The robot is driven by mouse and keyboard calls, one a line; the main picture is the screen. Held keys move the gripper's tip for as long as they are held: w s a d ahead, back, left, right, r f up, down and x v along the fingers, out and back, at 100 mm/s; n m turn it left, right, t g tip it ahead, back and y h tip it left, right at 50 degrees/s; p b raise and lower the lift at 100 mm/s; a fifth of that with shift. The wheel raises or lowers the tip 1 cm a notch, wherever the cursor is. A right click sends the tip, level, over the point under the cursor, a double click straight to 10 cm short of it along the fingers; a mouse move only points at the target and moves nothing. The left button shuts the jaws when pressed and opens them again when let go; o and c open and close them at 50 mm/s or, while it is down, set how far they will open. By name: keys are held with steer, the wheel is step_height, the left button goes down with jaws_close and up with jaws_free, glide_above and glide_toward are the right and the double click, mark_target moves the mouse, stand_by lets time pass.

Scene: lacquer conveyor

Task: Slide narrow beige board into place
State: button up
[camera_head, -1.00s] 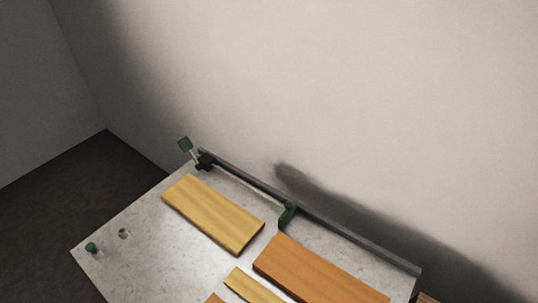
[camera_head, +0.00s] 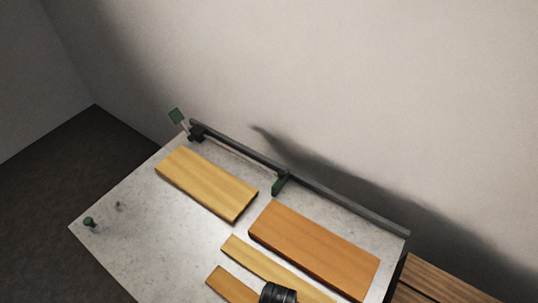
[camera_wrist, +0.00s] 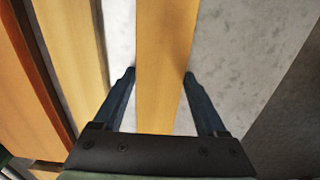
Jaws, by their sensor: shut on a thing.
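My gripper shows in the wrist view (camera_wrist: 160,85), shut across a narrow beige board (camera_wrist: 165,60) of warm amber tone, one finger along each long edge. In the head view the narrow beige board (camera_head: 228,284) lies at the bottom, its near part cut off by the frame. My black gripper body reaches in at the bottom edge, its fingers hidden there. A paler yellow narrow board (camera_head: 252,258) lies beside it, parallel, with a light gap between them in the wrist view. A wide orange board (camera_head: 315,250) lies beyond that one.
A wide yellow board (camera_head: 205,183) lies at the far left of the speckled grey table (camera_head: 130,235). A dark rail (camera_head: 335,197) with a green stop (camera_head: 281,183) runs along the back edge by the wall. A green knob (camera_head: 89,222) stands at the left corner. Slatted wood (camera_head: 440,280) is at right.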

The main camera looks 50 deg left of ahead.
steer(key=shift+w+d+p, duration=0.15)
steer(key=shift+w+d, duration=0.35)
steer(key=shift+d, duration=1.65)
steer(key=shift+w+d+p, duration=0.1)
steer(key=shift+w+d, duration=0.45)
steer(key=shift+d, duration=1.55)
steer(key=shift+w+d+p, duration=0.15)
steer(key=shift+w+d, duration=0.35)
steer(key=shift+d, duration=1.65)
steer(key=shift+w+d+b, duration=0.35)
steer(key=shift+d, duration=1.1)
steer(key=shift+w+d+b, duration=0.3)
steer(key=shift+w+d, duration=0.1)
steer(key=shift+d, duration=1.05)
steer(key=shift+w+d+b, duration=0.35)
steer(key=shift+d, duration=1.1)
steer(key=shift+w+d+b, duration=0.25)
steer(key=shift+d+b, duration=0.2)
steer(key=shift+d, duration=0.7)
steer(key=shift+w+d+b, duration=0.25)
steer(key=shift+d+b, duration=0.15)
steer(key=shift+d, duration=0.75)
steer(key=shift+w+d+b, duration=0.25)
steer(key=shift+d+b, duration=0.2)
steer(key=shift+d, duration=0.7)
